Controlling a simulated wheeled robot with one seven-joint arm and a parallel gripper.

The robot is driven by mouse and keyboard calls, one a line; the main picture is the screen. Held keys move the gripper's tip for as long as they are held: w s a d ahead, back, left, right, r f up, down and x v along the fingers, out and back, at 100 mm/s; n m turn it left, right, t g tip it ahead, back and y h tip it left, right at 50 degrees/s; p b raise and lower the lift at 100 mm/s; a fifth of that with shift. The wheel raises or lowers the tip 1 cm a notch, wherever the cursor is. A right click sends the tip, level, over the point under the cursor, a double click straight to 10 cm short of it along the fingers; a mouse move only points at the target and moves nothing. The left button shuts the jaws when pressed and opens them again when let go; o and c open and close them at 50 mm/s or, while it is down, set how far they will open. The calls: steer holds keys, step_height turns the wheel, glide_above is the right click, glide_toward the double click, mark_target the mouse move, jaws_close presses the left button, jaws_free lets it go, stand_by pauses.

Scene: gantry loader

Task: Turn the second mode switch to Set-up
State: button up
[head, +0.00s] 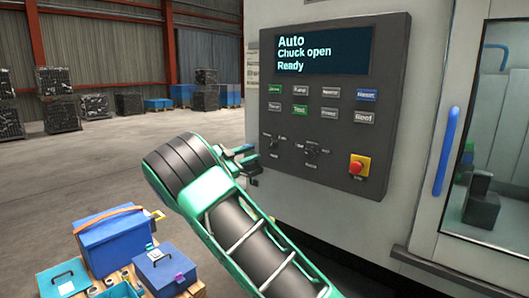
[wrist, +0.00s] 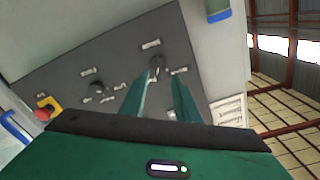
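The dark control panel (head: 335,110) has two small rotary switches below its push buttons. The left switch (head: 272,141) also shows in the wrist view (wrist: 157,65), just beyond my fingertips. The right switch (head: 311,150) is nearer the emergency stop, and in the wrist view (wrist: 97,88) it lies left of my fingers. Their labels are too small to read. My gripper (head: 254,162) is at the panel's lower left edge; in the wrist view (wrist: 163,77) its two green fingers are apart with nothing between them. I cannot tell whether they touch the left switch.
The screen (head: 324,51) reads "Auto, Chuck open, Ready". A red emergency stop (head: 358,165) sits on yellow at the panel's lower right. A blue door handle (head: 445,150) stands right of the panel. Blue toolboxes (head: 115,238) stand on a pallet at lower left.

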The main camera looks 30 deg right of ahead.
mark_target(270, 147)
steer(key=x, duration=1)
steer(key=shift+f, duration=0.1)
jaws_close()
